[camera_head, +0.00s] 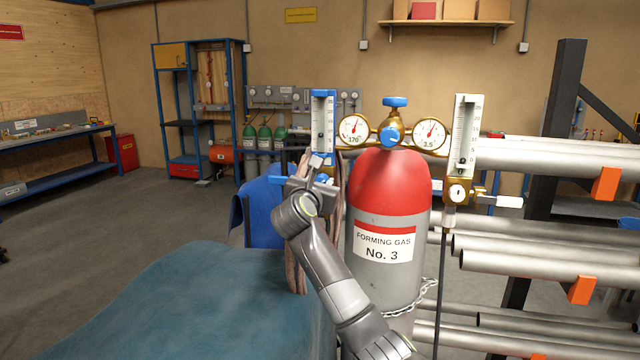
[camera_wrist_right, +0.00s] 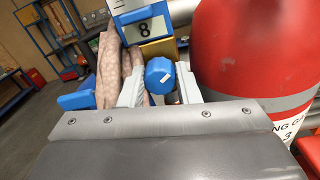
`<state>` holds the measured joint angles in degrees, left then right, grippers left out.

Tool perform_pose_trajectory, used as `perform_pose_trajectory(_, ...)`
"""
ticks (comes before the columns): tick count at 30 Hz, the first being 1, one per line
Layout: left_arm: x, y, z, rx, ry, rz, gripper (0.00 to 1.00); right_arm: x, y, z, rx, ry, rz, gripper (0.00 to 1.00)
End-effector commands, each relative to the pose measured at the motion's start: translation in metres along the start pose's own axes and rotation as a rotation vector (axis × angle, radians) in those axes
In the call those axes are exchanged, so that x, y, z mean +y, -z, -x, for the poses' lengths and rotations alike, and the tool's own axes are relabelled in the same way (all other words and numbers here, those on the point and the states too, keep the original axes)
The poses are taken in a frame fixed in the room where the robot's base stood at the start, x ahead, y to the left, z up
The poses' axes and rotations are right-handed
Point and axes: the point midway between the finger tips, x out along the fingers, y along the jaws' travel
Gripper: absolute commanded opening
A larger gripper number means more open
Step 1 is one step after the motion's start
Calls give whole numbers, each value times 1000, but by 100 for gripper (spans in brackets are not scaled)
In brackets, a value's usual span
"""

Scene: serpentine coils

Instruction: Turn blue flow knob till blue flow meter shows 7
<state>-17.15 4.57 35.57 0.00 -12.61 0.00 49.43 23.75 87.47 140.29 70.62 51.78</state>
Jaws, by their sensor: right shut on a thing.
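The blue flow meter (camera_head: 323,112) is a tall tube with a blue frame left of the red cylinder. Its float is too small to read in the head view. My left gripper is not in view.
The gas cylinder (camera_head: 390,195) stands close right of my right gripper. A white flow meter (camera_head: 464,130) hangs to its right, and two gauges sit on top. A blue lever (camera_wrist_right: 77,101) and hoses (camera_wrist_right: 109,70) are close left of the gripper.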

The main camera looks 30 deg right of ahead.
Motion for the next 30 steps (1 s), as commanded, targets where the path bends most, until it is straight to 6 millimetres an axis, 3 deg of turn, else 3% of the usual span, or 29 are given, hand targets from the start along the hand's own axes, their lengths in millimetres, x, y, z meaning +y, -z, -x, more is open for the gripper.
perform_pose_trajectory(6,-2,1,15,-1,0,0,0,1,-2,0,4,-1,98,7)
perform_pose_trajectory(16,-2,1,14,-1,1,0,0,1,0,0,4,-1,119,7)
perform_pose_trajectory(17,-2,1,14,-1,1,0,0,1,0,0,4,-1,118,33)
perform_pose_trajectory(21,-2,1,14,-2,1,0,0,1,0,0,4,-1,118,51)
perform_pose_trajectory(30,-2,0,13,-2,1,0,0,1,0,1,4,0,118,51)
